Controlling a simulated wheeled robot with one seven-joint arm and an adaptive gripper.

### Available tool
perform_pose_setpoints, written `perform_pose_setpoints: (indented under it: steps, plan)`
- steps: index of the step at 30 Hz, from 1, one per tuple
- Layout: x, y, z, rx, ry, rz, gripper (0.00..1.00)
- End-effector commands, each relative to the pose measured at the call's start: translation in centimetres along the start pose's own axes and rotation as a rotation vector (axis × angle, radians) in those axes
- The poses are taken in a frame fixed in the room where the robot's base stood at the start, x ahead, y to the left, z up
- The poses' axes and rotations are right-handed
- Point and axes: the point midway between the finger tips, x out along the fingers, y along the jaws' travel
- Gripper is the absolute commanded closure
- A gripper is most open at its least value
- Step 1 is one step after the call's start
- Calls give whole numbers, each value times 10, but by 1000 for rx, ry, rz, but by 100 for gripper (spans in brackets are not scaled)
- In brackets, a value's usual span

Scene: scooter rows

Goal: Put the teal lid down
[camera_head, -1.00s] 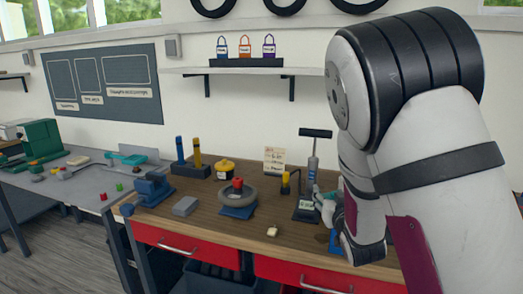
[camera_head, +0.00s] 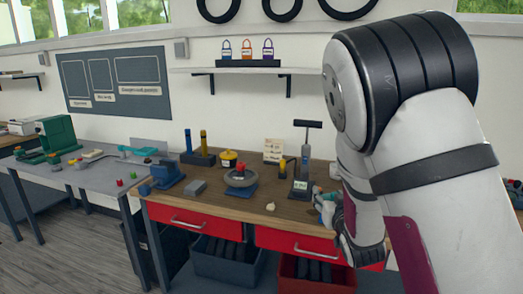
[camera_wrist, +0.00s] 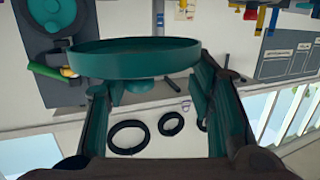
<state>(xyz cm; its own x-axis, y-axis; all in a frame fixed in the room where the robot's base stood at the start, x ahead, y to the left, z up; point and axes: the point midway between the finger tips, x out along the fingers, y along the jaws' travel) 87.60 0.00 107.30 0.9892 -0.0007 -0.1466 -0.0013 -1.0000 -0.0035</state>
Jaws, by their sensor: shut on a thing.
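The teal lid (camera_wrist: 135,60) is a round disc with a raised rim and a small knob, held between the two teal fingers of my gripper (camera_wrist: 158,82) in the wrist view. The fingers are shut on it and it is clear of any surface there. In the head view my gripper (camera_head: 328,203) is at the right end of the wooden workbench (camera_head: 225,203), partly hidden by my arm. I cannot tell the lid from the teal fingers in that view, nor its height over the bench.
A grey table (camera_head: 85,170) stands left. Bare wood lies near the front edge. Open bins (camera_head: 225,265) sit below the red drawers.

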Motion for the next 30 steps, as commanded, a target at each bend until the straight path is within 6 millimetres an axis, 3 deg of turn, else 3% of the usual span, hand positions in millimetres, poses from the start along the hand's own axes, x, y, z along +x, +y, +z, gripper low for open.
perform_pose_setpoints:
  steps: [14,24,30]
  plan:
    - [-10,-3,61,6,-8,1,70]
    - [-36,0,127,1,-8,2,70]
    - [-46,1,143,0,-1,0,70]
